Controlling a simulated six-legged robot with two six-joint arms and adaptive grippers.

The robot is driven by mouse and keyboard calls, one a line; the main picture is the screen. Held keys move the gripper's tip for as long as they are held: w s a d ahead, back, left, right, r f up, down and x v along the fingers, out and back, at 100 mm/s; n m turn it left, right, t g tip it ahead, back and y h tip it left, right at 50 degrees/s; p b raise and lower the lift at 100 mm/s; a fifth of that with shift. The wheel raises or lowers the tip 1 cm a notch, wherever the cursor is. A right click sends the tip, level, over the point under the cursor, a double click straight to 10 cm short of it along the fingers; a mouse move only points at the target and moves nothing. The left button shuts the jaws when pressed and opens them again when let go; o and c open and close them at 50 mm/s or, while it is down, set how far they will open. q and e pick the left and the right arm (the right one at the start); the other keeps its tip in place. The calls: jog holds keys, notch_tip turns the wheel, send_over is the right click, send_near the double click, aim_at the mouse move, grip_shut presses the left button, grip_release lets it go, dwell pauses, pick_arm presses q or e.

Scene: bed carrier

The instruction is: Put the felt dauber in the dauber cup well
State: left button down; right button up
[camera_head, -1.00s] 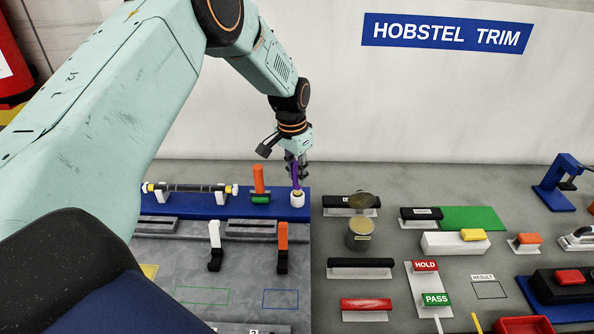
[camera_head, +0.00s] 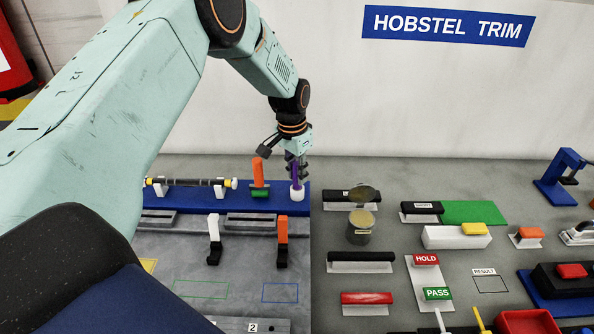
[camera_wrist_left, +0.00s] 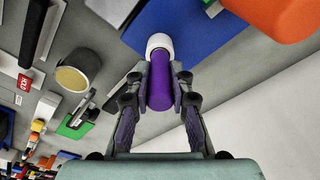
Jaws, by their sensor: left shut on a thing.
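The felt dauber, with a purple handle (camera_head: 294,172), stands about upright in the white dauber cup well (camera_head: 297,194) at the right end of the blue rack. Its felt end is hidden, apparently inside the cup. My left gripper (camera_head: 299,171) is shut on the handle just above the cup. In the left wrist view the purple handle (camera_wrist_left: 160,88) sits between both finger pads, and the white cup (camera_wrist_left: 159,42) surrounds its far end. My right gripper is not in view.
An orange-handled tool (camera_head: 258,172) stands close left of the cup on the blue rack (camera_head: 225,208). A dark roller bar (camera_head: 190,183) lies further left. An open tin (camera_head: 361,227) and several labelled blocks lie right. Grey table behind the rack is clear.

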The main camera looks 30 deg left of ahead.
pick_arm(q)
jog(key=shift+f, duration=0.25)
jog(key=c, duration=1.1)
grip_release()
jog(key=shift+r, duration=0.1)
jog(key=r, duration=0.8)
jog(key=s+r, duration=0.1)
jog(key=r, duration=0.2)
jog(key=shift+a+r, duration=0.15)
jog(key=shift+r, duration=0.25)
jog(key=shift+s+f, duration=0.1)
jog(key=shift+s, duration=0.05)
